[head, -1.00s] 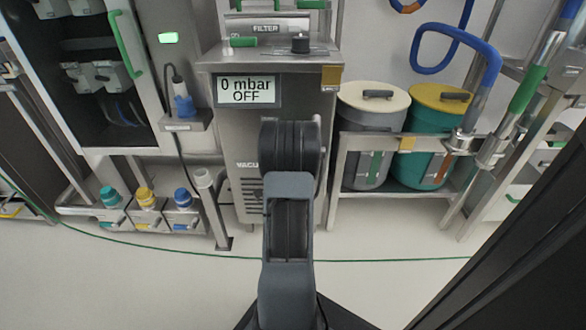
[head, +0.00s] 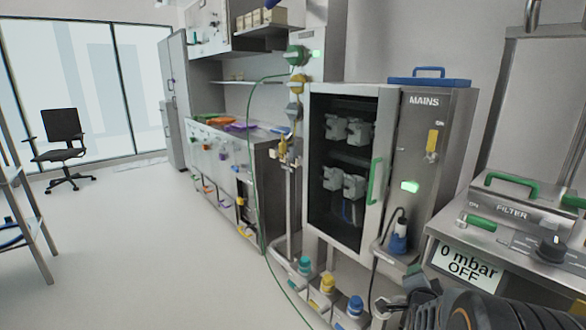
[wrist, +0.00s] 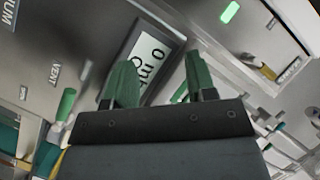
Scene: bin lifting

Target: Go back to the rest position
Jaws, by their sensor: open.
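My gripper (wrist: 160,85) shows in the wrist view as two green fingers standing apart, with nothing between them. Behind the fingers is the vacuum unit's tilted display (wrist: 150,62). In the head view my dark arm shows only at the bottom right, in front of the vacuum unit (head: 500,240), and my fingers are out of that view. The unit's display (head: 468,262) reads 0 mbar OFF.
A MAINS cabinet (head: 440,130) with a lit green lamp stands left of the vacuum unit. Teal, yellow and blue capped bottles (head: 327,286) stand low before it. A counter (head: 235,140) runs back leftward. An office chair (head: 62,145) stands far left. The floor (head: 150,250) between is open.

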